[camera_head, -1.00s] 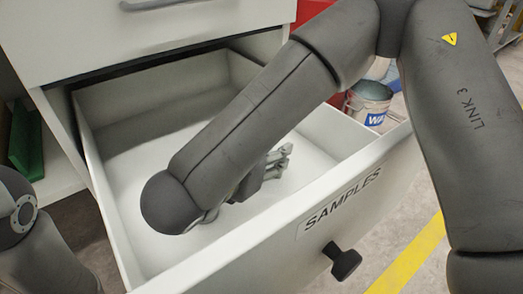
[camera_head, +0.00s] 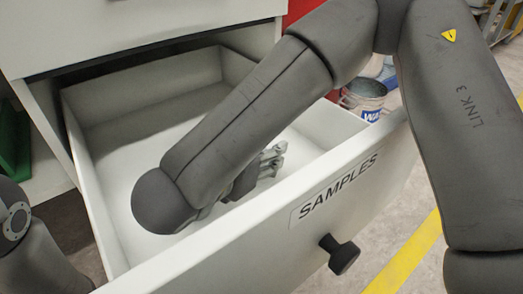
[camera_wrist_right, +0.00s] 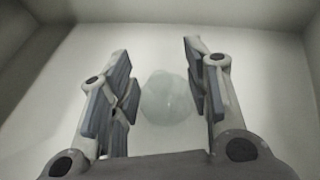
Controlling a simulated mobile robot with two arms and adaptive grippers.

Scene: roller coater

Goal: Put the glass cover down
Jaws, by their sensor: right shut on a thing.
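The glass cover (camera_wrist_right: 170,98) shows in the right wrist view as a pale, see-through round shape between the fingers of my right gripper (camera_wrist_right: 160,72). The right gripper is shut on it. In the head view, the right gripper (camera_head: 272,158) is inside the open drawer (camera_head: 105,250) marked SAMPLES, low near its right part. My own forearm hides much of it there, and I cannot make out the cover in that view. I cannot tell whether the cover touches the white drawer floor. My left arm shows at the lower left edge, but its gripper is out of view.
The drawer walls stand around my right gripper, with bare floor to the left of my forearm. A black knob (camera_head: 340,254) sticks out of the drawer front. A bucket (camera_head: 364,98) stands beyond the drawer's right side. A green object (camera_head: 14,140) is at the left.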

